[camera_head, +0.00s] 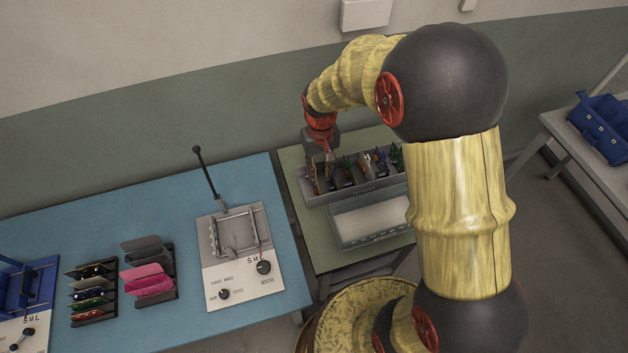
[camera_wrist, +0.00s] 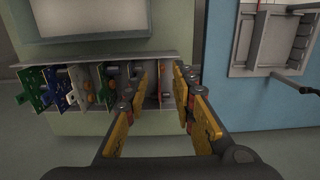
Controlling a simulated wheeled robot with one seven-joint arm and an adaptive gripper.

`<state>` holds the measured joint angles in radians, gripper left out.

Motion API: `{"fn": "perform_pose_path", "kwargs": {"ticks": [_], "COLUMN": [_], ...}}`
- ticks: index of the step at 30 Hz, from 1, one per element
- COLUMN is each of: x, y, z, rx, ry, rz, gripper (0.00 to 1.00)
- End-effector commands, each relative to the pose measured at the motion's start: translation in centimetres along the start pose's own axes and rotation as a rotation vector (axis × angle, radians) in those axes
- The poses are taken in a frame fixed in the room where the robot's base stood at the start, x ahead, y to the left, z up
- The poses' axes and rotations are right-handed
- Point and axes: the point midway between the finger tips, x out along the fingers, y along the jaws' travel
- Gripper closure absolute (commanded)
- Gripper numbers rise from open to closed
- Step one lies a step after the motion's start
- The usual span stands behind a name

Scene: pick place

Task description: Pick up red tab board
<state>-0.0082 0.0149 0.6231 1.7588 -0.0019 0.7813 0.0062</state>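A grey tray (camera_head: 376,190) on the green table holds several upright boards in a row. The board at its left end (camera_head: 314,178) looks brownish orange; I cannot tell for sure which board has the red tab. My gripper (camera_head: 326,158) is over this left end of the tray. In the wrist view my gripper (camera_wrist: 163,95) is open, its yellow-padded fingers on either side of the tray's end. A small red spot shows between them, with no board clearly held. Green, blue and white boards (camera_wrist: 64,90) stand further left in the tray. The fingers partly hide the nearest boards.
A second, pale bin (camera_head: 372,226) stands in front of the tray. On the blue table are a grey test fixture (camera_head: 238,234), pink holders (camera_head: 148,284), a rack of coloured boards (camera_head: 93,316) and a blue fixture (camera_head: 30,285).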

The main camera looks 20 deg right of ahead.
Motion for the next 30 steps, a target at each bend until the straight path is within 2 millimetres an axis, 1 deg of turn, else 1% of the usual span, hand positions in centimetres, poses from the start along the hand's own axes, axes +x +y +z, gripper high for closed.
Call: {"fn": "perform_pose_path", "kwargs": {"ticks": [1,4,6,10,14,18,23,26,30], "x": [2.0,4.8,6.0,6.7,7.6,9.0,10.1,11.3,13.4], "y": [0.0,-0.1,-0.1,-0.1,-0.1,0.0,0.1,0.2,0.4], "z": [-1.2,-3.5,-4.8,-6.7,-7.1,-7.2,-7.2,-7.3,-7.3], "rx": [0.0,0.001,0.002,0.003,0.003,0.003,0.004,0.004,0.004], "ry": [-0.012,-0.01,0.001,0.028,0.034,0.036,0.035,0.035,0.034], "rz": [0.0,0.0,0.0,0.0,0.0,0.0,0.0,0.0,0.0], "gripper": [0.74,0.74,0.74,0.74,0.74,0.74,0.74,0.74,0.74]}}
